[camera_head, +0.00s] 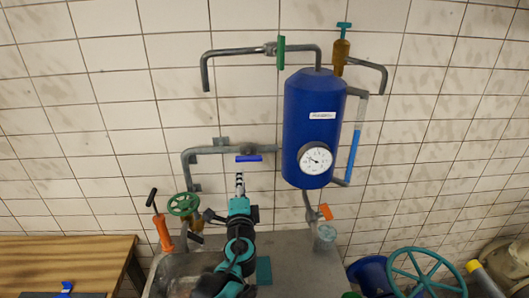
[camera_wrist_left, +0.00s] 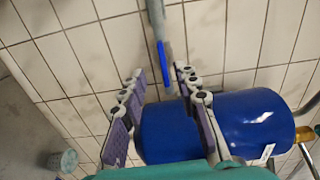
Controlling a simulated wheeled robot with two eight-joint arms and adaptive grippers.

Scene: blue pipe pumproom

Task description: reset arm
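My left gripper (camera_head: 240,180) points up towards the wall at the middle of the head view, just below a blue lever handle (camera_head: 249,158) on a grey pipe. In the left wrist view its two fingers (camera_wrist_left: 160,85) stand apart with nothing held between them. The blue lever (camera_wrist_left: 162,64) shows in the gap near the fingertips there; the head view shows a small gap, and I see no grip on it. A blue tank (camera_wrist_left: 225,125) lies behind the fingers in the wrist view. My right gripper is in neither view.
The blue tank (camera_head: 314,110) with a round gauge (camera_head: 315,158) hangs right of my gripper. A wooden table (camera_head: 95,255) is lower left; a large teal wheel (camera_head: 428,272) is lower right.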

